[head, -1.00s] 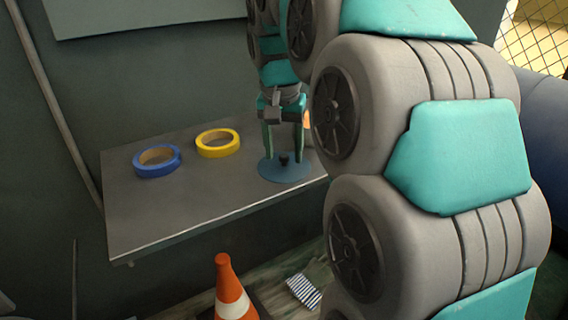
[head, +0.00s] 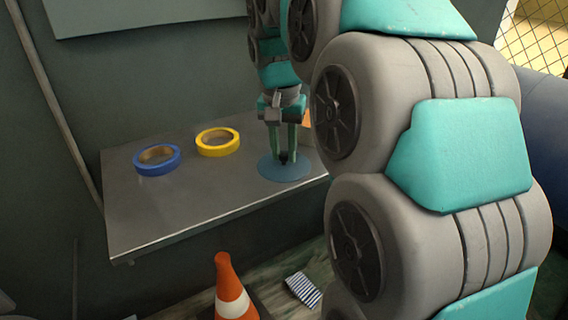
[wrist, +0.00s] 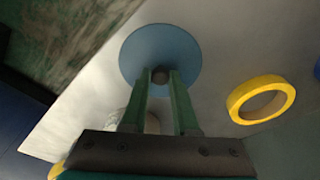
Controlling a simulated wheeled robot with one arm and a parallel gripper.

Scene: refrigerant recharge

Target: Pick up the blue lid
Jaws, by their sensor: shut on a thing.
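The blue lid (head: 298,172) is a flat round disc with a small dark knob at its centre, at the right end of the metal table. In the wrist view the lid (wrist: 160,45) lies beyond the fingertips, with the dark knob (wrist: 160,76) between them. My gripper (head: 285,158) points down over the lid and is shut on the knob; it also shows in the wrist view (wrist: 160,78). The lid looks flat and level on or very near the table top. The fingers hide part of the knob in the head view.
A blue tape roll (head: 157,160) and a yellow tape roll (head: 218,142) lie on the metal table (head: 180,205), left of the lid. An orange cone (head: 231,290) stands on the floor in front. A pale round object (wrist: 150,122) is partly hidden behind my fingers.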

